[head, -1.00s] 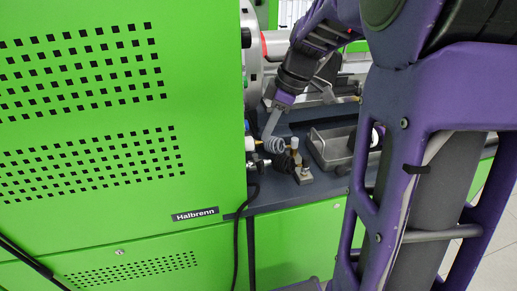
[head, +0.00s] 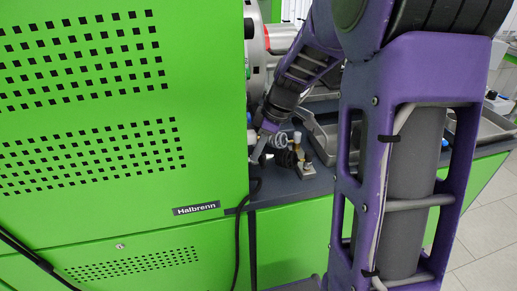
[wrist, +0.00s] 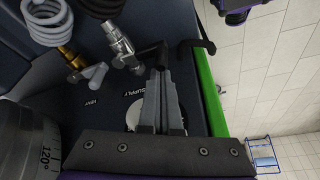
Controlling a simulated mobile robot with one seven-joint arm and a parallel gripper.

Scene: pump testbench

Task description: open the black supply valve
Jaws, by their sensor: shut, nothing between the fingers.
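The black supply valve shows in the wrist view as a black lever handle (wrist: 152,54) on a silver fitting (wrist: 120,43). A SUPPLY label (wrist: 157,84) is on the dark bench top beside it. My gripper (wrist: 160,74) is shut and empty, with its fingertips right at the black handle. I cannot tell whether they touch it. In the head view my gripper (head: 261,157) is low at the bench edge beside the green cabinet. The black handle cannot be made out there.
A brass vent valve with a grey handle (wrist: 95,75) stands to the left, near its VENT label and coiled hoses (wrist: 47,20). A black hose (head: 238,215) hangs over the bench edge. The green cabinet (head: 110,160) stands close on the left; a metal tray (head: 323,140) lies to the right.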

